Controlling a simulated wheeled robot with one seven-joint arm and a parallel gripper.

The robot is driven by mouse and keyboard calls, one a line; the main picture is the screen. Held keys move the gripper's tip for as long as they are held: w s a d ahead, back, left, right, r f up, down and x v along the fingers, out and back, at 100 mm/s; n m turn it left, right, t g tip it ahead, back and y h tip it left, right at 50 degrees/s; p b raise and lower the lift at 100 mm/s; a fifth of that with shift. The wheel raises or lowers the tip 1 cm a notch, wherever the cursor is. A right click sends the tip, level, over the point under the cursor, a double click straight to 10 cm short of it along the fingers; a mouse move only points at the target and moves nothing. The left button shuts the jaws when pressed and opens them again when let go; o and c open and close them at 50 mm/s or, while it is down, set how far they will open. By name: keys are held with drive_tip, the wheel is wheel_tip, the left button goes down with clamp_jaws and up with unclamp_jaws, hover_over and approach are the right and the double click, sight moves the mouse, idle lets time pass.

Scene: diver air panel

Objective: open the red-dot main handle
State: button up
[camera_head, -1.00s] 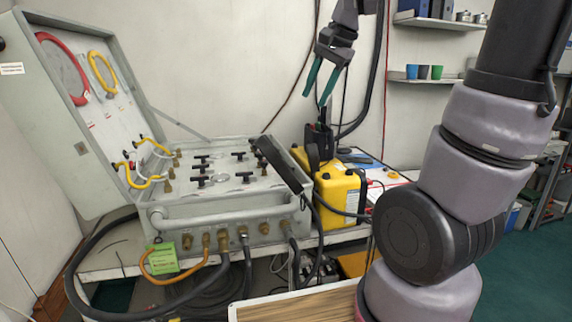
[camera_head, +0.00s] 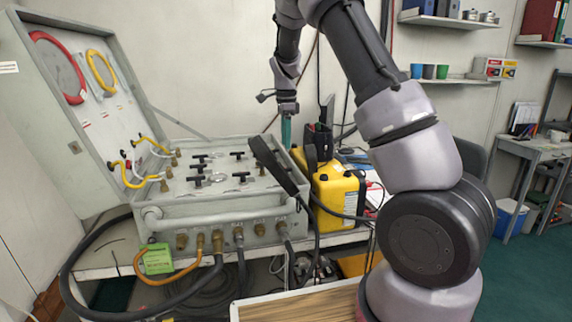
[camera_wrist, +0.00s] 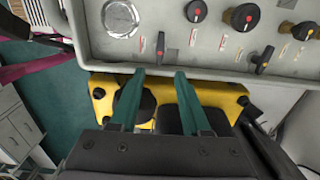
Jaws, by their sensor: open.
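The grey diver air panel (camera_head: 220,187) lies in its open case, with several black T-handles on top; their dots are too small to tell in the head view. In the wrist view, a small black handle with a red mark (camera_wrist: 160,47) sits near the panel edge, just past my fingertips. A similar handle with an orange mark (camera_wrist: 265,60) is to its right. My gripper (camera_head: 286,131) hangs fingers down at the panel's right end. In the wrist view its teal fingers (camera_wrist: 160,74) are apart with no handle between them.
A yellow case (camera_head: 336,190) stands right of the panel. The raised lid (camera_head: 75,140) is at left.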

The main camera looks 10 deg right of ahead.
wheel_tip(320, 180, down, 9)
drive_tip(key=shift+r, duration=0.1)
idle(0.3)
clamp_jaws()
